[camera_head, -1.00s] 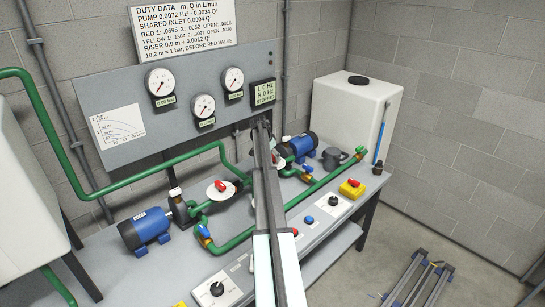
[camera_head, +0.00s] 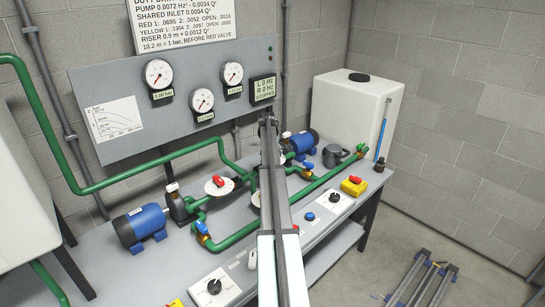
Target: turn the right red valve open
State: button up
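Another red handle (camera_head: 218,181) lies on a white disc left of my arm. A second white disc (camera_head: 255,199) is partly covered by my arm, and any handle on it is hidden. My arm reaches from the bottom middle up to the back of the bench. Its far end, with my gripper (camera_head: 268,122), is small and dark in front of the panel's lower right. Its fingers cannot be made out, nor any contact with a valve.
The left blue pump (camera_head: 142,226) and green pipes crowd the bench (camera_head: 95,262). A grey panel (camera_head: 180,95) with gauges and a display reading STOPPED (camera_head: 263,89) stands behind. A yellow box with a red knob (camera_head: 354,186), a white tank (camera_head: 345,110) and floor rails (camera_head: 425,280) are on the right.

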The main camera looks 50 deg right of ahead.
jog(key=n+t+b, duration=0.1)
jog(key=n, duration=0.2)
jog(key=n+t+y+b, duration=0.1)
jog(key=n+b, duration=0.1)
jog(key=n, duration=0.1)
jog(key=shift+s+d+f+n+y, duration=0.1)
jog(key=shift+s+f+n+y, duration=0.05)
jog(key=shift+n+y, duration=0.15)
jog(key=n+y+b, duration=0.1)
jog(key=n, duration=0.1)
jog(key=n+y+b, duration=0.1)
jog(key=n, duration=0.2)
jog(key=shift+d+t+b, duration=0.1)
jog(key=shift+t+b, duration=0.25)
jog(key=shift+t, duration=0.05)
jog(key=shift+n, duration=0.4)
jog(key=o, duration=1.1)
jog(key=shift+o, duration=0.2)
jog(key=shift+r, duration=0.2)
jog(key=v, duration=1.2)
